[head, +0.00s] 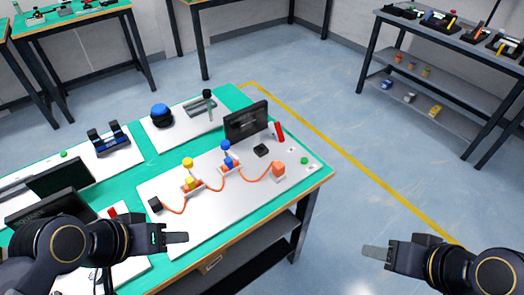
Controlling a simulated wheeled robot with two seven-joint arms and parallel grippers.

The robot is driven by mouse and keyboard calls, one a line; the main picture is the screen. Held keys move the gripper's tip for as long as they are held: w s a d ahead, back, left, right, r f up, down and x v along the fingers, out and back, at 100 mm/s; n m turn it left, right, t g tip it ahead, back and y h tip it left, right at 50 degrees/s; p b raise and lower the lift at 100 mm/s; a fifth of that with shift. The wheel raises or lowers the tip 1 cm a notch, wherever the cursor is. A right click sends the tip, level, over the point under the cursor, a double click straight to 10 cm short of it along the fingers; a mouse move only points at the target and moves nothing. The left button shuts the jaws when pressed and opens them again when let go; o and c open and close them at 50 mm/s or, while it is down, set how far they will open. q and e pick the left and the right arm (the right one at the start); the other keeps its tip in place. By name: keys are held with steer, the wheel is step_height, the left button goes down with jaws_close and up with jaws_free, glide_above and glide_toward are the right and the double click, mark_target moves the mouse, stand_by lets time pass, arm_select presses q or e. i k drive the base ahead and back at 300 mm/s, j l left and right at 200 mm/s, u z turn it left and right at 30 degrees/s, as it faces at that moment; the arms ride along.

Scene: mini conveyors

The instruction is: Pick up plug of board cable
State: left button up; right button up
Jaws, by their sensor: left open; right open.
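An orange cable (242,179) lies in a wavy line across the pale board (215,215) on the table. Its left end meets a small black block (155,204) and its right end meets an orange block (279,170); I cannot tell which is the plug. The cable passes a yellow-topped clip (190,183) and a blue-topped clip (228,162). My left gripper (180,238) is open and empty, in front of the board's near left part. My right gripper (374,252) is open and empty, out past the table's right edge, over the floor.
A dark monitor (246,121) stands at the board's back edge, with a small black box (261,150) and a green button (304,160) nearby. Two dark screens (60,178) stand at left. A shelf rack (445,60) is at back right; floor on the right is clear.

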mark_target(278, 168)
steer(key=i+l, duration=0.25)
steer(key=l, duration=0.15)
steer(key=i+l+u, duration=0.1)
steer(key=i+l, duration=0.15)
steer(key=l, duration=0.15)
steer(key=u, duration=1.7)
